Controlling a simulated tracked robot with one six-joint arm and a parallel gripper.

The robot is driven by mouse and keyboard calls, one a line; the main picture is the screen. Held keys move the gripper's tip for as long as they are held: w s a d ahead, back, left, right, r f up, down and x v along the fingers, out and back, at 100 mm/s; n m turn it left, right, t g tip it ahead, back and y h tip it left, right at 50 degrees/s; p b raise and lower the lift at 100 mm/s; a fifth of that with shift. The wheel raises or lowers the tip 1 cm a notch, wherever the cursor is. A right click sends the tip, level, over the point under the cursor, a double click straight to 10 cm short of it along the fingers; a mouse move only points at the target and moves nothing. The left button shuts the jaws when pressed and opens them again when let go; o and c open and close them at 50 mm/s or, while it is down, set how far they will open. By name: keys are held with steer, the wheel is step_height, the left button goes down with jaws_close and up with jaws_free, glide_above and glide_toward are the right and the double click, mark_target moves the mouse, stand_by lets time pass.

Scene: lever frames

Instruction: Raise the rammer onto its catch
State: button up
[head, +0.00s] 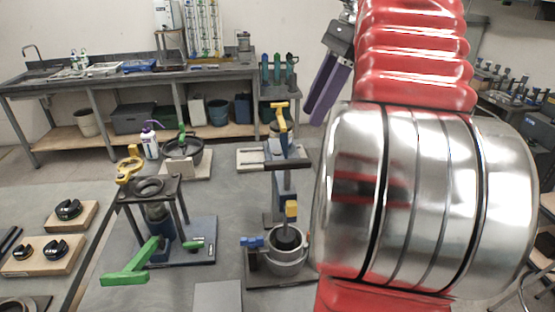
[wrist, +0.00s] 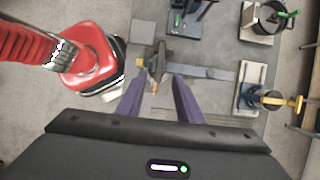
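The rammer stand in the head view has a blue-grey upright (head: 286,182) with yellow parts at its top (head: 280,112) and lower down (head: 291,209). The dark rammer foot (head: 288,238) sits low, inside a round metal mould (head: 285,263). I cannot make out the catch clearly. My gripper's purple fingers (head: 328,88) hang above and to the right of the stand in the head view. In the wrist view my gripper (wrist: 155,80) is open. The stand's dark top (wrist: 158,62) and a small orange part (wrist: 155,89) show between and just beyond the fingertips; no contact is visible.
A green-handled lever frame (head: 150,255) stands left of the rammer. A black pot (head: 182,150) and a white bottle (head: 149,142) are behind it. Wooden blocks with black rings (head: 70,210) lie far left. My red-and-silver arm hides the right of the head view.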

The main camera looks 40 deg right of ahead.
mark_target(288, 161)
steer(key=shift+f, duration=0.1)
steer(key=x, duration=1.3)
steer(key=shift+a+f, duration=0.1)
steer(key=shift+f, duration=0.25)
jaws_close()
stand_by(0.6)
